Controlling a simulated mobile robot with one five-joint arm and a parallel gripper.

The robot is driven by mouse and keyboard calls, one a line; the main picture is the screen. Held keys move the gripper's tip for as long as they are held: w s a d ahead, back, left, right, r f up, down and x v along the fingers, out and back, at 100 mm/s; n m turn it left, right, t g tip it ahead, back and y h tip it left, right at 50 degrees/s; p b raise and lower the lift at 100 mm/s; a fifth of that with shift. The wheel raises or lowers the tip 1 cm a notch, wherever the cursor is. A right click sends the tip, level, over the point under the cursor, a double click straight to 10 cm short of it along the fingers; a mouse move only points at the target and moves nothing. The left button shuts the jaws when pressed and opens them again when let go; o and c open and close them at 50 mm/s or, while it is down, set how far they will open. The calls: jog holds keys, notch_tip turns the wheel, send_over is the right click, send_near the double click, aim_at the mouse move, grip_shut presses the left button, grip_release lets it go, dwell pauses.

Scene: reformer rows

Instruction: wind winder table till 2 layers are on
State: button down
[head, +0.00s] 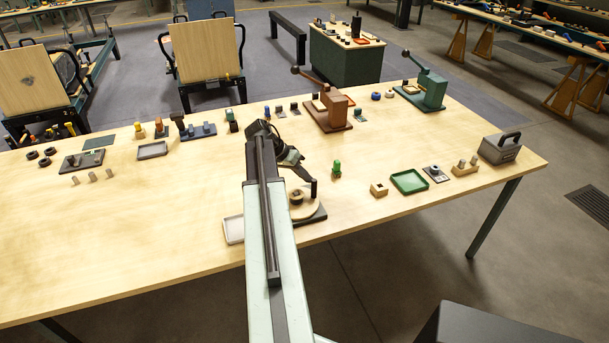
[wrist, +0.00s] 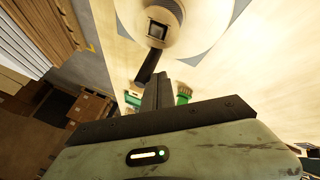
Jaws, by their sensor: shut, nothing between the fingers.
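The winder table (head: 308,207) is a round pale wooden disc on a dark base, near the front edge of the workbench, partly behind my arm. Its dark hub (head: 296,197) stands at the middle. In the wrist view the disc (wrist: 205,30) fills the top, with a square-holed hub (wrist: 158,30). A dark crank handle (wrist: 151,66) points from the hub towards my fingers. My gripper (wrist: 166,76) is shut and empty, its tips close beside the handle; I cannot tell if they touch. In the head view my gripper (head: 304,172) is above the disc's far side. No wound layers can be made out.
A small wooden block (head: 379,190) and green tray (head: 409,181) lie farther right. A pale tray (head: 233,230) is left of my arm. Brown (head: 332,108) and green (head: 427,92) lever presses stand behind. The left bench front is clear.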

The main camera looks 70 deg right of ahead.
jog(key=shift+s, duration=0.25)
jog(key=shift+w, duration=0.2)
jog(key=shift+w, duration=0.1)
jog(key=w, duration=0.1)
jog(key=w+d, duration=0.2)
jog(key=w, duration=0.1)
jog(key=shift+w+r, duration=0.1)
jog(key=shift+r, duration=0.05)
jog(key=d+p+v, duration=0.1)
jog(key=p+v, duration=0.7)
jog(key=v, duration=0.1)
jog(key=shift+w+r, duration=0.15)
jog(key=shift+r, duration=0.1)
jog(key=shift+a, duration=0.1)
jog(key=shift+w, duration=0.1)
